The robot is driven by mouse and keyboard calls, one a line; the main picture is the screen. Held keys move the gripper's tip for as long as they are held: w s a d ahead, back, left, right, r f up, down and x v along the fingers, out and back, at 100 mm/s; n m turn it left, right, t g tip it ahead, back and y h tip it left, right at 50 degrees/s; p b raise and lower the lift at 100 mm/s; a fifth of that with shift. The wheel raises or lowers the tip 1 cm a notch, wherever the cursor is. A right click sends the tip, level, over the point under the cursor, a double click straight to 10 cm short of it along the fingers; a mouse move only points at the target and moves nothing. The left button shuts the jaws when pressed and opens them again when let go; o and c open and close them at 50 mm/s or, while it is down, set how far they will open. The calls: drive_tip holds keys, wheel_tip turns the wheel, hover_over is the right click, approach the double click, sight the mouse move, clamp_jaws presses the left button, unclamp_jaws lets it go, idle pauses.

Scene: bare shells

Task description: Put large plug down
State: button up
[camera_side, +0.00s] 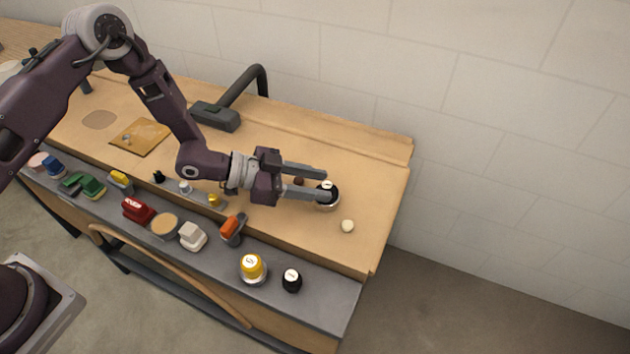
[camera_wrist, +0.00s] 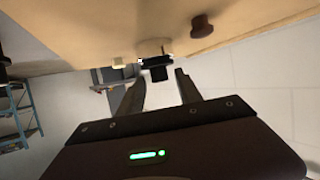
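A dark round plug with a pale, marked top (camera_side: 327,187) stands at the right end of the wooden bench top. My gripper (camera_side: 327,184) reaches over the bench from the left, one finger on either side of the plug. In the wrist view the plug (camera_wrist: 157,72) shows as a dark block just at the fingertips of my gripper (camera_wrist: 159,77). The fingers are apart, with a gap visible beside the plug's narrow dark part. The near finger hides part of the plug in the side view, so contact cannot be fully judged.
A cream knob (camera_side: 347,226) and a small brown knob (camera_side: 299,181) are close by on the bench top (camera_side: 340,250). A yellow-topped knob (camera_side: 252,267), a black knob (camera_side: 292,280) and several coloured pieces line the grey front ledge. A dark bent handle (camera_side: 245,90) stands behind.

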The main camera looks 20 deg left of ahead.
drive_tip(key=shift+s+a+r, duration=0.1)
drive_tip(key=shift+a+r, duration=0.1)
drive_tip(key=shift+r, duration=0.3)
drive_tip(key=v, duration=1.2)
drive_tip(key=w+a+r+n+t+y, duration=0.2)
drive_tip(key=w+a+r+y, duration=0.1)
drive_tip(key=a+r+y, duration=0.55)
drive_tip(key=s+a+r+n+y, duration=0.4)
drive_tip(key=s+a+r, duration=0.2)
drive_tip(key=r, duration=0.3)
drive_tip(key=s+d+r+n+g, duration=0.1)
drive_tip(key=s+n, duration=0.1)
drive_tip(key=s, duration=0.9)
drive_tip(key=s+d+r+n+g, duration=0.2)
drive_tip(key=s+n, duration=0.1)
drive_tip(key=s, duration=0.7)
drive_tip(key=shift+s+d+r+n+h, duration=0.3)
drive_tip(key=shift+s+h, duration=0.1)
drive_tip(key=shift+h, duration=0.05)
